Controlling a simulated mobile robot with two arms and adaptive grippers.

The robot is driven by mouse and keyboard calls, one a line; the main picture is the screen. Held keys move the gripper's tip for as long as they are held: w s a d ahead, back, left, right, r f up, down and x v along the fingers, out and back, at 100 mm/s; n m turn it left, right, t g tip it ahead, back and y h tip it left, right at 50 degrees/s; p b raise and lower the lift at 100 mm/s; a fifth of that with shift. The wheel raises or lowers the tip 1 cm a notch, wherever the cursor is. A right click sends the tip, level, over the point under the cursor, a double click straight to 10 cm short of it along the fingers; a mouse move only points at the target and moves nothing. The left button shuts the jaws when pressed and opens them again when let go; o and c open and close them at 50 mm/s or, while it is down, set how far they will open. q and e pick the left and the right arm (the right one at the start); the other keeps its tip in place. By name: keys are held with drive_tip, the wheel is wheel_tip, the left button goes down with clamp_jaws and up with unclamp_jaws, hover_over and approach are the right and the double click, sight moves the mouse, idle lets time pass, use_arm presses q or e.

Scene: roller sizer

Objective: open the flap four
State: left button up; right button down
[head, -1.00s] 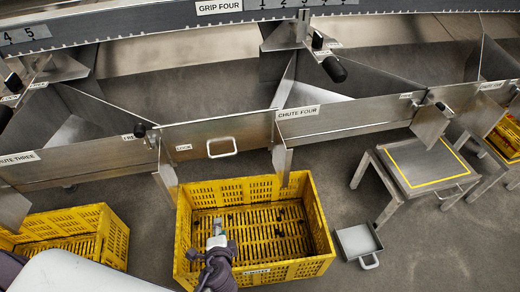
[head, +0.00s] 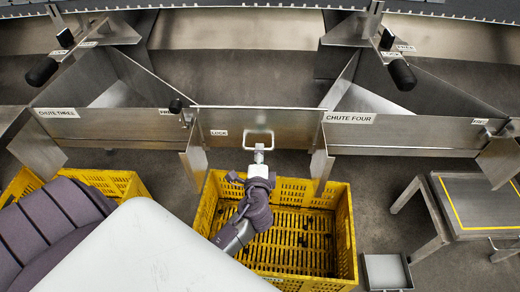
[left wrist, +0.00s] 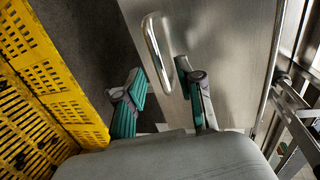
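A metal panel (head: 225,118) marked LOCK, with a bar handle (head: 258,141), stands just left of the CHUTE FOUR plate (head: 400,131). I cannot tell whether it is the flap four. My left gripper (head: 259,150) is at the handle's lower side in the head view. In the left wrist view, its teal-padded fingers (left wrist: 167,80) are apart, and the handle (left wrist: 153,48) lies ahead, roughly between their tips. Nothing is gripped. My right gripper is not in view.
A yellow crate (head: 346,240) stands on the floor under my left gripper. A black-knobbed lever (head: 401,76) stands above chute four. A metal table (head: 480,205) and small tray (head: 386,272) are at the right. Another yellow crate (head: 125,184) is at the left.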

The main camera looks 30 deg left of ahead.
sight(258, 135)
use_arm(q)
drive_tip(key=shift+x, duration=1.75)
clamp_jaws()
